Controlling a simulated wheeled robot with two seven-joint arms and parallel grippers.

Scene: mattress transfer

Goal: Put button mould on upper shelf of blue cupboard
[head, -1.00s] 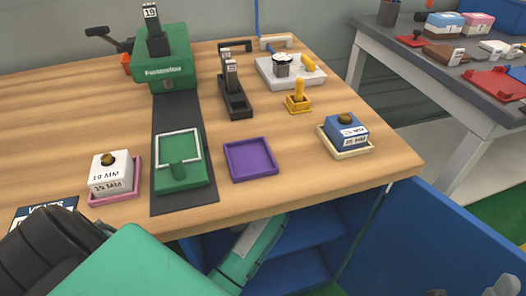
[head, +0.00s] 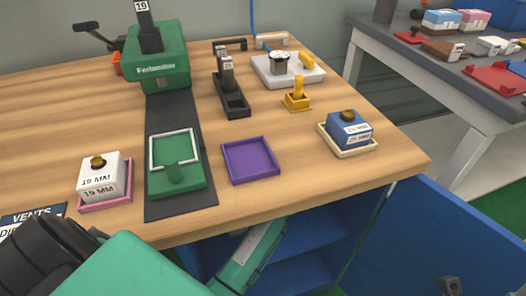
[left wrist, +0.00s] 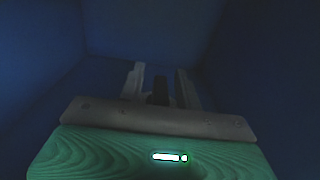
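The blue cupboard (head: 395,235) is under the workbench, its door swung open to the right. My left arm reaches into it, and its gripper is hidden in the head view. In the left wrist view my left gripper (left wrist: 159,85) is inside the dark blue interior, fingers apart. A slim dark thing (left wrist: 160,92) stands between the fingers, with what look like narrow gaps on both sides. It may be the button mould, but it is too dark to tell. My right gripper is not in view.
On the bench (head: 300,190) are a green press (head: 158,65), a white block (head: 103,178) in a pink tray, an empty purple tray (head: 250,160), a black holder (head: 232,100), a yellow piece (head: 298,97) and a blue block (head: 349,130). A grey table (head: 450,70) stands right.

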